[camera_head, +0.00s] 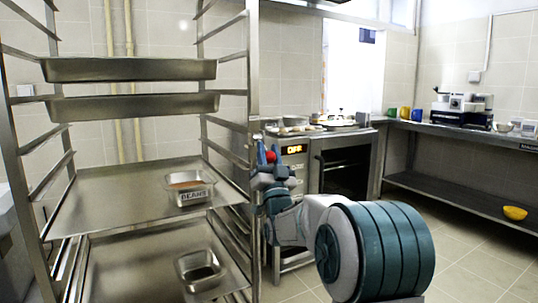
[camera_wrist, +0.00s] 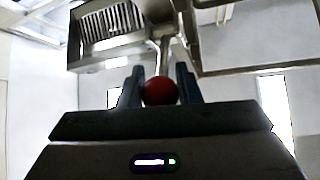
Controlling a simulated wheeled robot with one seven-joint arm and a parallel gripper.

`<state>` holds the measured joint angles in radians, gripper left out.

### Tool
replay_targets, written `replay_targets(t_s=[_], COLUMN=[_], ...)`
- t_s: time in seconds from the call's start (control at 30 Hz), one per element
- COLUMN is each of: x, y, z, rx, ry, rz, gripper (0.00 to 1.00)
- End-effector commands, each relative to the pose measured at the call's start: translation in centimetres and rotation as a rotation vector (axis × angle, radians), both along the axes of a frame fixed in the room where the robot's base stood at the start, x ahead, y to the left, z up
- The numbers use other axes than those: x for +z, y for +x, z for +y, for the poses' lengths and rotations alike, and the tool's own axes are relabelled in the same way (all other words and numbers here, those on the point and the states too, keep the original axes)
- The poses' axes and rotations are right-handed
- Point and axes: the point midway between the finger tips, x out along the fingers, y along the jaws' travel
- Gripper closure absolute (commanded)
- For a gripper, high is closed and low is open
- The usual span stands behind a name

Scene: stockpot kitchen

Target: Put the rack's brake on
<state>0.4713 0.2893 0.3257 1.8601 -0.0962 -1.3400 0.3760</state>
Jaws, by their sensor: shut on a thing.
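The metal rack (camera_head: 252,90) stands at the left of the head view, with trays on its rails. A red ball knob (camera_head: 270,156) shows beside its right front post. My gripper (camera_head: 265,162) is at that post, with its fingers around the knob. In the wrist view my gripper (camera_wrist: 160,84) is shut on the red knob (camera_wrist: 159,92), one finger on each side. A pale metal rod shows behind the knob; I cannot tell whether it joins it. The brake's setting cannot be told.
A tray (camera_head: 110,200) holds a container labelled BEANS (camera_head: 190,188); another container (camera_head: 199,271) sits lower. Two deep pans (camera_head: 130,69) are above. An oven (camera_head: 345,160) stands behind my arm, and a steel counter (camera_head: 465,137) runs along the right. The right floor is clear.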

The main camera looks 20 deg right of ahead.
Motion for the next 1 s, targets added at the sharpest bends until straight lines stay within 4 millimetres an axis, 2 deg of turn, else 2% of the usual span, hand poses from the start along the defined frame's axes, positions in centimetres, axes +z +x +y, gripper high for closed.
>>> replay_targets(t_s=[0.03,0.37,0.4,0.47,0.77,1.0], x=[-0.5,-0.6,-0.6,-0.5,-0.3,-1.8], y=[0.2,0.2,0.2,0.1,0.0,-1.6], z=[-0.1,-0.1,-0.1,-0.1,0.0,0.3], rx=[-0.001,-0.001,-0.001,-0.001,0.0,0.001], ry=[0.002,0.002,0.002,0.002,0.001,0.001], rz=[0.013,0.013,0.013,0.011,0.004,0.006], gripper=[1.0,1.0,0.61,0.48,0.48,0.48])
